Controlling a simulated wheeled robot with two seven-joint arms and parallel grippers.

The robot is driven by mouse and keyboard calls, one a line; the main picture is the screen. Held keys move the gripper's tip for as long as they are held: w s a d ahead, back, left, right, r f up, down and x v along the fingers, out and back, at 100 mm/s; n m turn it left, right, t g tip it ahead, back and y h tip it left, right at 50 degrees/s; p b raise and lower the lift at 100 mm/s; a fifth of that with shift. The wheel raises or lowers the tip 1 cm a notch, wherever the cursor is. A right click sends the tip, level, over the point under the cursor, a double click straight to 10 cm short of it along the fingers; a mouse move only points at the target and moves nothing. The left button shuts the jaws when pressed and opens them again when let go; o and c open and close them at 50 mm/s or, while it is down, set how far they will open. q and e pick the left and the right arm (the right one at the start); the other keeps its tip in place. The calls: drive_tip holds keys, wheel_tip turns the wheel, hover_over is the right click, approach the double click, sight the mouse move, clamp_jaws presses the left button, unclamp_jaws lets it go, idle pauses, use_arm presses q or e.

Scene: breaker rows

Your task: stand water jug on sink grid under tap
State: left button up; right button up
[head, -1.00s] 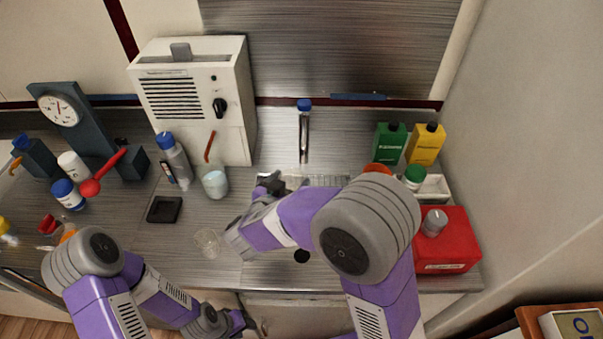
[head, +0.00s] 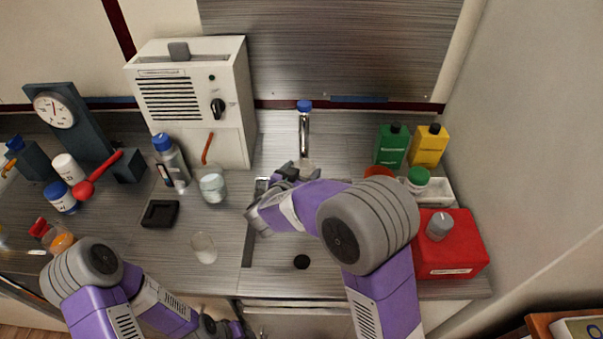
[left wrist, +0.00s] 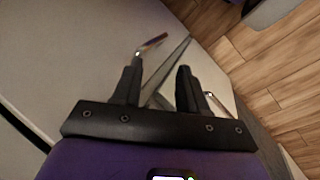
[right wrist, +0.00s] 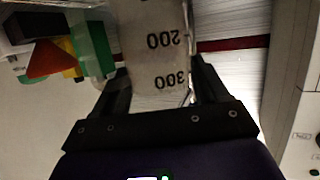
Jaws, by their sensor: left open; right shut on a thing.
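My right gripper (head: 296,171) is over the sink area, just in front of the tap (head: 304,125) with its blue top. In the right wrist view my right gripper (right wrist: 160,85) is shut on a clear jug (right wrist: 155,45) marked 200 and 300. In the head view only a small pale part of the jug (head: 309,168) shows beyond the fingers, below the tap. My arm hides most of the sink and its grid, so I cannot tell whether the jug touches the grid. My left gripper (left wrist: 158,75) is open and empty, low by the counter front.
A beaker of pale liquid (head: 212,187) and an empty glass (head: 203,248) stand left of the sink. A white dispenser box (head: 190,100) is behind them. Green (head: 392,146) and yellow (head: 429,147) bottles and a red canister (head: 450,250) stand to the right.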

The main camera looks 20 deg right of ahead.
drive_tip(key=shift+f, duration=0.1)
drive_tip(key=o, duration=1.5)
drive_tip(key=shift+f, duration=0.1)
drive_tip(key=shift+s+a+r, duration=0.1)
drive_tip(key=shift+a+r, duration=0.1)
drive_tip(key=shift+r, duration=0.1)
drive_tip(key=p+v, duration=0.2)
drive_tip(key=v, duration=0.9)
drive_tip(key=shift+s+a+r+p, duration=0.1)
drive_tip(key=shift+s+r+p, duration=0.05)
drive_tip(key=shift+s+p, duration=0.2)
